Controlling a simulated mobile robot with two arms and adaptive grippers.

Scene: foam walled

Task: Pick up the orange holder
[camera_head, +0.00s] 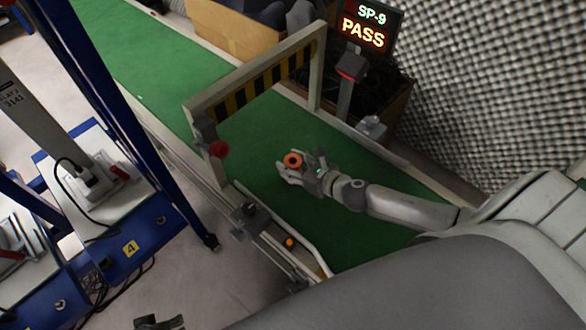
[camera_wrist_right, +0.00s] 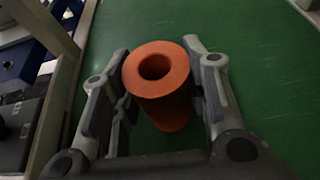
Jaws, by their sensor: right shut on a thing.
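The orange holder (camera_head: 292,160) is a short cylinder with a round hole in its top. In the head view it is at my right gripper (camera_head: 288,170), over the green conveyor belt (camera_head: 290,215). In the right wrist view the holder (camera_wrist_right: 160,85) is between the two fingers of my right gripper (camera_wrist_right: 158,88), which are shut on it from both sides. I cannot tell whether its base touches the belt. In the head view a dark gripper part (camera_head: 160,322) shows at the bottom edge, cut off; I cannot tell its jaw state.
A frame with a black and yellow striped bar (camera_head: 255,85) spans the belt beyond my right gripper. A red button (camera_head: 219,149) is on its near post. A display (camera_head: 365,28) reads "SP-9 PASS". Blue-framed stations (camera_head: 130,235) stand at the left. The belt is otherwise clear.

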